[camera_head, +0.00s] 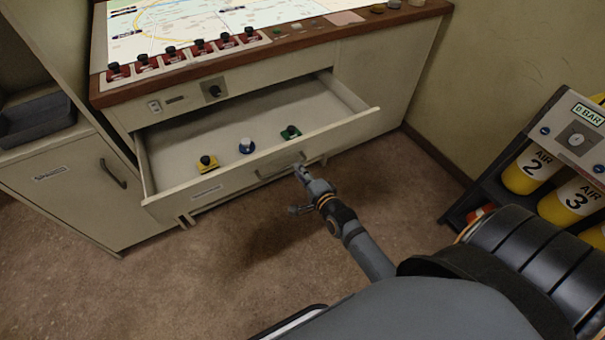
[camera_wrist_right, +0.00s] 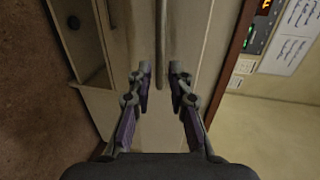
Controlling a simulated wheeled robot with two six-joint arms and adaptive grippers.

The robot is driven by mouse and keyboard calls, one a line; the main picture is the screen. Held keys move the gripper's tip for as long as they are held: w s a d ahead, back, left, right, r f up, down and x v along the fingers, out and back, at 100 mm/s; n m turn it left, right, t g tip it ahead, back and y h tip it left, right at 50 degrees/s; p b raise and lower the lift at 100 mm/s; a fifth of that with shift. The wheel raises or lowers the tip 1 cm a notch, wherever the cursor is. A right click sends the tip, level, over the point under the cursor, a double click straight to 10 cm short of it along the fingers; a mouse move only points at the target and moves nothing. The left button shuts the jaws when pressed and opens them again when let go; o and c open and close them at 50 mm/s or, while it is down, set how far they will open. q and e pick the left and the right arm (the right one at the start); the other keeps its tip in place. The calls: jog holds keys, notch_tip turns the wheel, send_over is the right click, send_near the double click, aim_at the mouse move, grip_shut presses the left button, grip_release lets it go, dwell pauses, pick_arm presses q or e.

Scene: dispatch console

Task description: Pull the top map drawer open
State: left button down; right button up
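The top map drawer (camera_head: 233,175), cream-coloured, stands pulled well out from the console. Its handle (camera_head: 270,172) is on the middle-right of the front. My right gripper (camera_head: 299,169) is at the right end of this handle. The contact itself is hard to see in the head view. My left gripper is not in view.
Above is the wood-edged console top (camera_head: 190,68) with a map. Air cylinders (camera_head: 533,165) stand at the right. The floor (camera_head: 200,280) in front is clear.

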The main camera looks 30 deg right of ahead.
jog(key=shift+v, duration=1.35)
